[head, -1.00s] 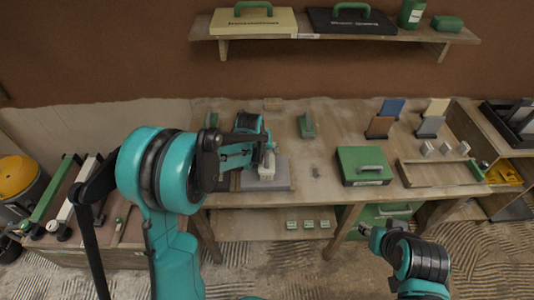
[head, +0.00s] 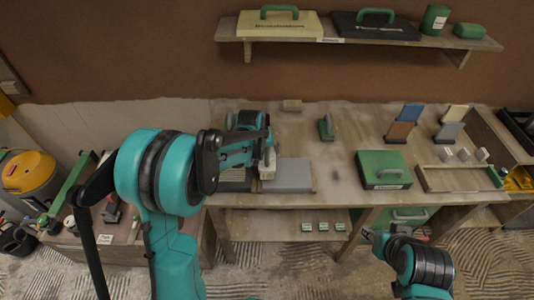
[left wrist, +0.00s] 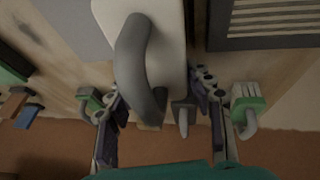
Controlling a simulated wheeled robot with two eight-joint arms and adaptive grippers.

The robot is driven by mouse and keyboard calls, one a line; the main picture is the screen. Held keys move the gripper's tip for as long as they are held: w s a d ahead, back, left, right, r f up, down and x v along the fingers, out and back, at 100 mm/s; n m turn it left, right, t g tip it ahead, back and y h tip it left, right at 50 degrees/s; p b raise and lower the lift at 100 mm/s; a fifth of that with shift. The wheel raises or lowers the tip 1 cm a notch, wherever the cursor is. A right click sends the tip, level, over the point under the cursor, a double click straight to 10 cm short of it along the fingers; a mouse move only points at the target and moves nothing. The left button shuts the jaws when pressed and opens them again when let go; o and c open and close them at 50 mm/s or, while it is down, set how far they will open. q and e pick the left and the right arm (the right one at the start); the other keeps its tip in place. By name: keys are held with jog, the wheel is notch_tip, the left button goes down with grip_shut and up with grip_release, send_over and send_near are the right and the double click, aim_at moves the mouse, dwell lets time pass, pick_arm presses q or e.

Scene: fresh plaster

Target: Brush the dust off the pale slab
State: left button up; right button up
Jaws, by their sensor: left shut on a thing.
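The pale grey slab (head: 293,174) lies flat near the table's front edge in the head view; part of it shows in the left wrist view (left wrist: 78,22). I cannot make out dust on it. My left gripper (head: 265,150) is shut on a pale block-like brush (head: 267,170) with a grey curved handle, at the slab's left edge. The left wrist view shows the brush (left wrist: 172,45) between the fingers (left wrist: 160,92); its underside is hidden, so I cannot tell whether it touches. My right gripper (head: 373,240) hangs low in front of the table, its jaws unclear.
A dark slatted grille (head: 234,182) lies left of the slab. A green case (head: 383,168) and a shallow wooden tray (head: 450,180) are to the right.

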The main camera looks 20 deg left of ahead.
pick_arm(q)
jog(key=shift+d+r+p, duration=0.15)
jog(key=shift+r+p, duration=0.1)
jog(key=shift+r, duration=0.35)
jog(key=shift+d+r+p, duration=0.15)
jog(key=shift+r+p, duration=0.1)
jog(key=shift+r, duration=0.3)
jog(key=shift+a+r+p, duration=0.15)
jog(key=shift+r+p, duration=0.4)
jog(key=shift+r, duration=0.15)
jog(key=shift+r+p, duration=0.9)
jog(key=shift+r, duration=0.5)
